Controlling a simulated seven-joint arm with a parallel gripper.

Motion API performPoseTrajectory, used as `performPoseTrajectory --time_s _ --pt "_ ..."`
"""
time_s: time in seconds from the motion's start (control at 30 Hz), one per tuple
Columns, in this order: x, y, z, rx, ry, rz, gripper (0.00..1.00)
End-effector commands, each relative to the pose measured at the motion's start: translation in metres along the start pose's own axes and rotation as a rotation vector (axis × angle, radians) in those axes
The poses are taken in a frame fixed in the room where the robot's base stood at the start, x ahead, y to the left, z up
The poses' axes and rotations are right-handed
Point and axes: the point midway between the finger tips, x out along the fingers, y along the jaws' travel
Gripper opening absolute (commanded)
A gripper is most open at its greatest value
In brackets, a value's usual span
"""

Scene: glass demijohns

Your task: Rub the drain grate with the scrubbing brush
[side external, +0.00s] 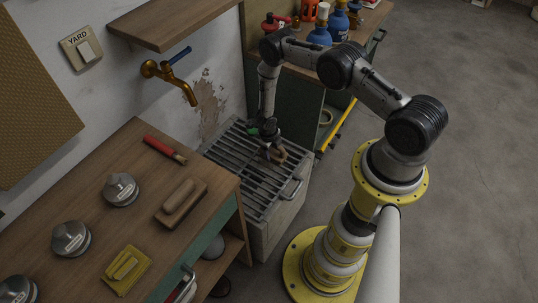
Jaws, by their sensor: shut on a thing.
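The drain grate (235,167), dark parallel bars, lies on top of a grey box-shaped sink or trough below the brass tap. My gripper (268,143) points down over the grate's back right part. It is shut on a small tan-brown thing, seemingly the scrubbing brush (279,155). The fingers hide part of it, and its bristles are too small to make out. The brush is at or just above the bars; I cannot tell whether it touches them.
A wooden bench (135,160) at left bears a red-handled tool (165,149), a wooden block with a grip (181,202), a yellow block (126,268) and several knobbed metal weights. The brass tap (172,78) juts out above the grate. Blue bottles (338,22) stand on the back bench.

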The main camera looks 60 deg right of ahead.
Motion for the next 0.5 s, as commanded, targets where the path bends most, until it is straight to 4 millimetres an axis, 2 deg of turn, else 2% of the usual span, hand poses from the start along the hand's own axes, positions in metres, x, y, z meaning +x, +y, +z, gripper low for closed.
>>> performPoseTrajectory --time_s 0.5 --pt "-0.009 0.044 -0.002 -0.004 0.001 0.0 0.22"
